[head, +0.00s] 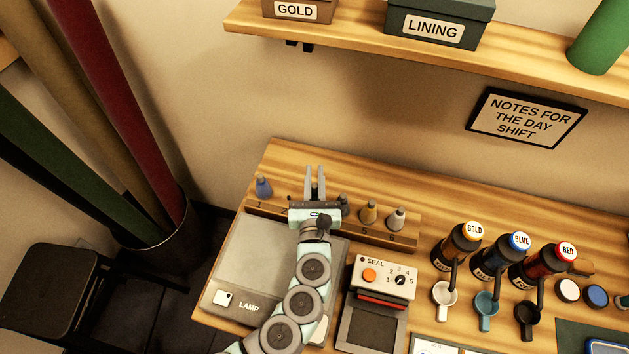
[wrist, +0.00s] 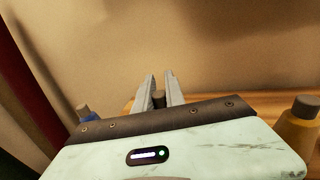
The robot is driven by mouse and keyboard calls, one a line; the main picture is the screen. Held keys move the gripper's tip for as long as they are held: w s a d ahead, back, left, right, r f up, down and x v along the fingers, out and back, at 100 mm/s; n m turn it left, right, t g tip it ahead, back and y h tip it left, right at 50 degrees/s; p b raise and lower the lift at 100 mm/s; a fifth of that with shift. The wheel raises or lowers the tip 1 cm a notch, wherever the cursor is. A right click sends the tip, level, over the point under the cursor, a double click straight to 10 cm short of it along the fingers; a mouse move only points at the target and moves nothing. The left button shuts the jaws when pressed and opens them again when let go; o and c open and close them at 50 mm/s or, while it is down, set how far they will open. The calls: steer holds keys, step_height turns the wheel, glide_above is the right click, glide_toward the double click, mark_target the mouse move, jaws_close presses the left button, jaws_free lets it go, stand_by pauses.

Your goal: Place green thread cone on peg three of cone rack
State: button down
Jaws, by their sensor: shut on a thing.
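The cone rack (head: 292,216) is a long wooden block at the back of the table, with numbers along its front. My gripper (head: 314,170) is over the rack around its third place, fingers toward the wall. It is shut on a thread cone; only its dark tip shows between the fingers in the wrist view (wrist: 158,98). I take it for the green thread cone, but its body and colour are hidden behind my gripper. Peg three and the cone's base are hidden, so I cannot tell whether it is seated.
A blue cone (head: 263,187) stands at place 1. A partly hidden dark cone (head: 343,201) is just right of my gripper, then a gold cone (head: 369,212) and a pale grey cone (head: 396,219). A lamp box (head: 262,265) and a seal machine (head: 385,279) stand in front.

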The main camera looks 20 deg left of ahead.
steer(key=shift+f, duration=0.7)
steer(key=c, duration=1.9)
jaws_free()
steer(key=shift+f, duration=0.15)
steer(key=o, duration=0.5)
